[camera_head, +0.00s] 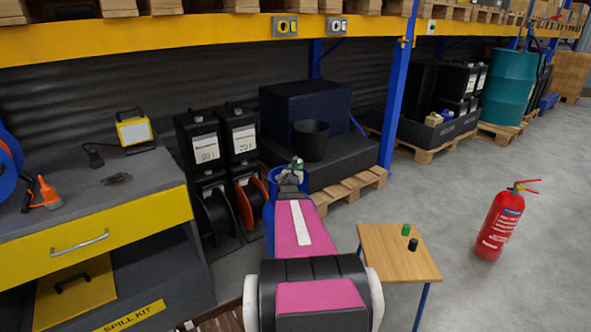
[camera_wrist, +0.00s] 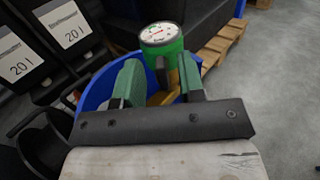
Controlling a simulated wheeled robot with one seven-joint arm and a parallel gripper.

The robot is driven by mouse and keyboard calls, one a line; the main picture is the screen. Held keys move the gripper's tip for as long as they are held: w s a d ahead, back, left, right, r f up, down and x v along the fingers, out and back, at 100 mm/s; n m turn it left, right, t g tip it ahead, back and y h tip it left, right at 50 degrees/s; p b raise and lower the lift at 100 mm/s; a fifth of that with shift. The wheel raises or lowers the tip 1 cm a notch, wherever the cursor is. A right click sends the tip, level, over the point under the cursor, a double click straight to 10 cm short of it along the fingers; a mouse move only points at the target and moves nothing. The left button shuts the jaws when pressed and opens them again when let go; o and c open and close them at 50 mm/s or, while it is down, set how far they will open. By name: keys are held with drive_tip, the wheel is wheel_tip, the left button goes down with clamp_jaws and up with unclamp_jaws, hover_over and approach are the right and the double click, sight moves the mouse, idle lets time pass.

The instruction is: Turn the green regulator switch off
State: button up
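The green regulator (camera_wrist: 165,46) with a round white-faced gauge stands just beyond my fingertips in the wrist view. A dark upright lever (camera_wrist: 161,70), which looks like its switch, shows between my fingers; I cannot tell its exact setting or whether a finger touches it. My gripper (camera_wrist: 162,76) has its two green-padded fingers apart, with nothing clamped between them. In the head view my gripper (camera_head: 291,172) reaches over a blue container (camera_head: 270,215), and the regulator is mostly hidden there. The container's blue rim (camera_wrist: 97,88) curves around the fingers in the wrist view.
Black canisters (camera_head: 222,138) and cable reels stand left of my arm. A black bucket (camera_head: 310,140) and pallet lie behind. A small wooden table (camera_head: 385,262) with a green and a black cylinder is at right, near a red extinguisher (camera_head: 499,228).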

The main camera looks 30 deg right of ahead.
drive_tip(key=shift+w+d, duration=0.35)
drive_tip(key=shift+w, duration=0.05)
clamp_jaws()
